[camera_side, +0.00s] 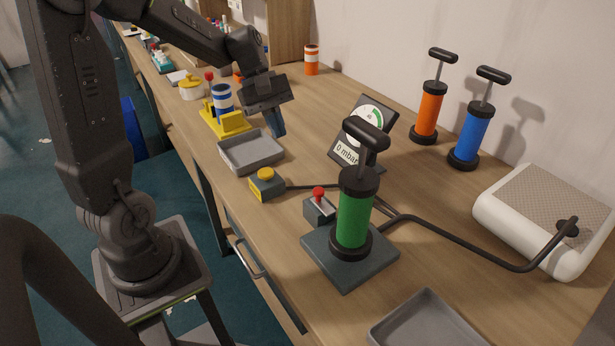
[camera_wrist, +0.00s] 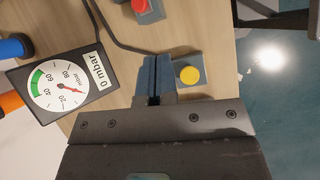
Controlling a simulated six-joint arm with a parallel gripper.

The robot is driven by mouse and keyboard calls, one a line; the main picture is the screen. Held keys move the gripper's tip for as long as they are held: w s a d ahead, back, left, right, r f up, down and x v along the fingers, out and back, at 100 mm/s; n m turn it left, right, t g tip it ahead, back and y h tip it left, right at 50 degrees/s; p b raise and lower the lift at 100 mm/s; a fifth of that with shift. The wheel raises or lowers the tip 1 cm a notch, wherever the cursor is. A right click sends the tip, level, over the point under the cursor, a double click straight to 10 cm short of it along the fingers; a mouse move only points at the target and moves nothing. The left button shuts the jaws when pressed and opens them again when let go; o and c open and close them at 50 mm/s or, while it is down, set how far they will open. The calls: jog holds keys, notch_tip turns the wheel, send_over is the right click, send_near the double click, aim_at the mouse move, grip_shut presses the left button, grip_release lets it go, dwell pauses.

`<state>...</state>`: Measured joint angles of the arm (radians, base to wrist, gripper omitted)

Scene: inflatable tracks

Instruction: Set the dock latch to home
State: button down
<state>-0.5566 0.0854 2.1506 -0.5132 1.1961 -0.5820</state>
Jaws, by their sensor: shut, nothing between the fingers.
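The dock (camera_side: 345,275) is a dark square base with the green pump (camera_side: 354,210) standing upright on it. Beside its back left corner is a small grey block with a red-knobbed lever, which looks like the latch (camera_side: 318,194). The red knob and block also show at the top edge of the wrist view (camera_wrist: 141,6). Which way the lever leans is hard to tell. My gripper (camera_side: 279,132) is shut and empty, pointing down above the table near the grey tray, well behind the dock. In the wrist view my gripper (camera_wrist: 156,62) shows its fingers together beside the yellow button.
A yellow button box (camera_side: 266,182) and a grey tray (camera_side: 252,150) lie along the front edge. A gauge reading 0 mbar (camera_side: 362,132) stands behind. A dark hose (camera_side: 440,232) runs to a white box (camera_side: 545,215). Orange (camera_side: 428,112) and blue (camera_side: 469,135) pumps stand at the wall.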

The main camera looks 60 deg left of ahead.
jog(key=a+n, duration=0.1)
jog(key=w+a+f+n+h, duration=0.1)
jog(key=a, duration=0.1)
jog(key=a+f+n+h, duration=0.1)
jog(key=shift+w+a+f+n, duration=0.15)
jog(key=shift+w+f+n, duration=0.05)
jog(key=shift+w+n, duration=0.2)
jog(key=shift+f, duration=0.1)
send_near(328, 210)
jog(key=a+f, duration=0.2)
jog(key=f, duration=0.1)
jog(key=shift+f, duration=0.1)
jog(key=shift+d+f, duration=0.1)
jog(key=shift+d, duration=0.6)
jog(key=shift+w+d, duration=0.1)
jog(key=shift+d, duration=1.7)
